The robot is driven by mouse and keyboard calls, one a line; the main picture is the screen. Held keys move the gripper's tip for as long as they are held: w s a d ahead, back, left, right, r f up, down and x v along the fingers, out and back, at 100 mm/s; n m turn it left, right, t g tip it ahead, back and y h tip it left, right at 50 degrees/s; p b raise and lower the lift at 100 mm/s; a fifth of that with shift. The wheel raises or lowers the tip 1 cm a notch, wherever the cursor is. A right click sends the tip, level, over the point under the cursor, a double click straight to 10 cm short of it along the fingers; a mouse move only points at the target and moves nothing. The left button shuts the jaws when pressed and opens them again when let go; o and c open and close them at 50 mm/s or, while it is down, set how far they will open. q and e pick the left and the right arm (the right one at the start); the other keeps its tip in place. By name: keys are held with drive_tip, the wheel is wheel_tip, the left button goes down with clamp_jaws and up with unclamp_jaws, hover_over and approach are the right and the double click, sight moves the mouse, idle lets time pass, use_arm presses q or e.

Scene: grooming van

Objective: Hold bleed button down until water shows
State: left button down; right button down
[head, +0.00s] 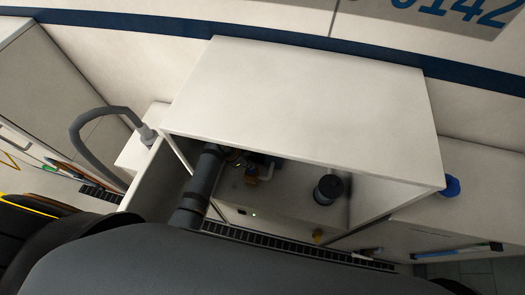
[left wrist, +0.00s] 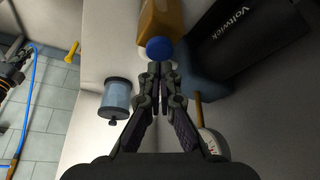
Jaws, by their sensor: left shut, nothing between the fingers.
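A filter-like cylinder (head: 328,190) with a dark lid stands inside the open white cabinet in the head view. The left wrist view shows its clear bluish bowl (left wrist: 117,92) and a small black knob (left wrist: 112,122) at one end, possibly the bleed button. My left gripper (left wrist: 159,72) is shut and empty, apart from this cylinder and to its right in that view. In the head view my left arm reaches into the cabinet and its gripper (head: 263,167) is small and dark, left of the cylinder. I cannot make out any water. My right gripper is not in view.
A black Voltwick box (left wrist: 245,40) is at the upper right. The cabinet top (head: 300,90) overhangs the space. A grey hose (head: 80,130) loops outside left.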

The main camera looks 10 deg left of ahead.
use_arm(q)
drive_tip(key=shift+f, duration=0.2)
drive_tip(key=shift+f+b, duration=0.75)
drive_tip(key=shift+f, duration=0.25)
idle(1.4)
drive_tip(key=shift+r, duration=0.1)
idle(1.1)
wheel_tip(320, 180, up, 3)
drive_tip(key=p, duration=0.3)
wheel_tip(320, 180, up, 4)
idle(2.2)
